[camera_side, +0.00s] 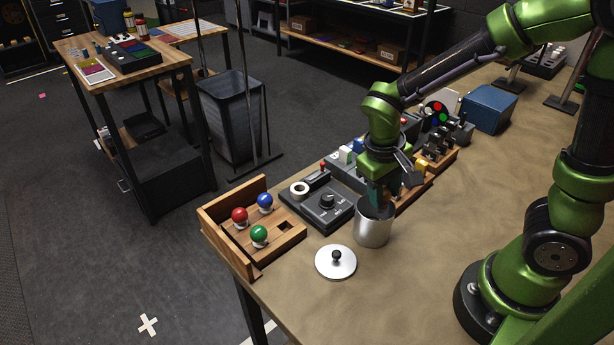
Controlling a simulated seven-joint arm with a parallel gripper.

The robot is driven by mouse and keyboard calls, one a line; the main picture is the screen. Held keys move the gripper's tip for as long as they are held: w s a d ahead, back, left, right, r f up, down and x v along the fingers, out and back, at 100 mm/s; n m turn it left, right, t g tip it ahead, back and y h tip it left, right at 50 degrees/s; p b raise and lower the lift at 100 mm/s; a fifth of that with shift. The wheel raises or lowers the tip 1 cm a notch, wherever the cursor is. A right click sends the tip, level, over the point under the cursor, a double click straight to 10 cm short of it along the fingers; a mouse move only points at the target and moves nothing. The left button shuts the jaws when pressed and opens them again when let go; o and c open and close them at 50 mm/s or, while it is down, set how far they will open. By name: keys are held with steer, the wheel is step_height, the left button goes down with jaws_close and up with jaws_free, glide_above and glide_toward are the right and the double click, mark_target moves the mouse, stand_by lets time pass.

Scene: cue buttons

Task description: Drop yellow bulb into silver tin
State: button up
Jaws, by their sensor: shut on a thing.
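The silver tin (372,232) stands open on the table, upright. My gripper (377,206) points down into its mouth, with the fingertips hidden by the rim. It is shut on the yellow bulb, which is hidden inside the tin. The tin's round silver lid (335,263) with a black knob lies on the table in front of the tin. A wooden bulb tray (287,243) at the left holds a red bulb (239,215), a blue bulb (265,201) and a green bulb (259,234). One square socket (285,226) in it is empty.
A dark box with a knob (326,203) and a roll of tape (299,188) are behind and left of the tin. A row of switch and button panels (437,143) runs behind my gripper toward a blue box (488,109). The table's front right is clear.

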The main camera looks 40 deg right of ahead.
steer(key=shift+f, duration=0.1)
steer(key=o, duration=1.1)
steer(key=a+r, duration=0.3)
steer(key=r, duration=1.3)
steer(key=shift+w+r, duration=0.3)
steer(key=shift+w, duration=0.05)
steer(key=s+t+y, duration=0.1)
steer(key=t, duration=0.1)
steer(key=s+d+f+m+t+y, duration=0.1)
steer(key=s+t, duration=0.1)
steer(key=t, duration=0.1)
steer(key=s+t+y, duration=0.2)
steer(key=shift+s+d+f+m+t, duration=0.1)
steer(key=shift+d+f+m+t, duration=0.05)
steer(key=shift+m+t, duration=0.2)
